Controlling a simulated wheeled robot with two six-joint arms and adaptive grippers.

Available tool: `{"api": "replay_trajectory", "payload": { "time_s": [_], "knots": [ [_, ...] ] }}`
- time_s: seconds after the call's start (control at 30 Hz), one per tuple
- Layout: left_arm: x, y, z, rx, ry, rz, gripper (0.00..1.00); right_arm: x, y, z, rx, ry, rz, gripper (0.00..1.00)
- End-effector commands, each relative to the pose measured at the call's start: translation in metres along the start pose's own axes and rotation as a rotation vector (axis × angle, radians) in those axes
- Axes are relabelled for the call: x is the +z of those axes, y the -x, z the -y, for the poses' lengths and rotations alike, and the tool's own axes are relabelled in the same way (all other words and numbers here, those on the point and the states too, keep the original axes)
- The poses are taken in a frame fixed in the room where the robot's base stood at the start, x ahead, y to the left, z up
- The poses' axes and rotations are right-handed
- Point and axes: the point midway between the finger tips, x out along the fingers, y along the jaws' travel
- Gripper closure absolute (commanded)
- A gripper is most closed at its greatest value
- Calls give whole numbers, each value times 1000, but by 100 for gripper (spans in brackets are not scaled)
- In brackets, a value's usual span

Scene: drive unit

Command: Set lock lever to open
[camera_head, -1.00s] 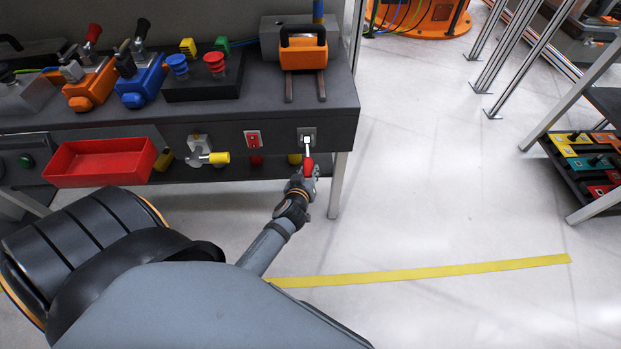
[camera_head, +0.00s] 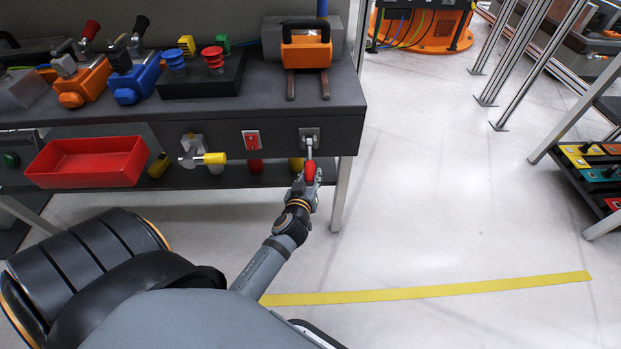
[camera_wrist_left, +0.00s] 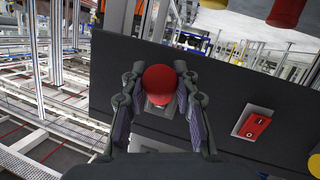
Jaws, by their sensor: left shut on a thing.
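The lever with a red grip (camera_head: 310,172) and a bright metal shaft hangs from a small grey plate (camera_head: 309,134) on the bench's front face, near its right end. In the head view it points down from the plate. My left gripper (camera_head: 307,183) is shut on the red grip from below. In the left wrist view, the rounded red end (camera_wrist_left: 160,79) sits between the two fingers of my left gripper (camera_wrist_left: 160,90), with part of the plate behind it. The fingers hide part of the grip. My right gripper is not in view.
A red switch plate (camera_head: 251,139) and a yellow-handled lever (camera_head: 214,158) are left of the held lever on the same front. A red bin (camera_head: 88,162) is farther left. The bench leg (camera_head: 341,195) stands close to my gripper. Open floor lies right.

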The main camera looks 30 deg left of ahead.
Motion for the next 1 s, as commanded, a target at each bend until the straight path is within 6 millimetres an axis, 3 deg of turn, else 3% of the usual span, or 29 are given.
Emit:
{"api": "replay_trajectory", "payload": {
  "time_s": [0.3,0.33,0.5,0.8,1.0],
  "knots": [
    [-1,0,0,1,-5,-3,100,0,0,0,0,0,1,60],
    [-1,0,0,1,-5,-3,70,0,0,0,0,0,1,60],
    [-1,0,0,0,-4,-2,47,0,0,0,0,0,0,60],
    [0,1,0,0,-2,0,47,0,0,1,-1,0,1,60],
    [1,33,1,-2,1,3,47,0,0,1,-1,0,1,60]
  ]
}}
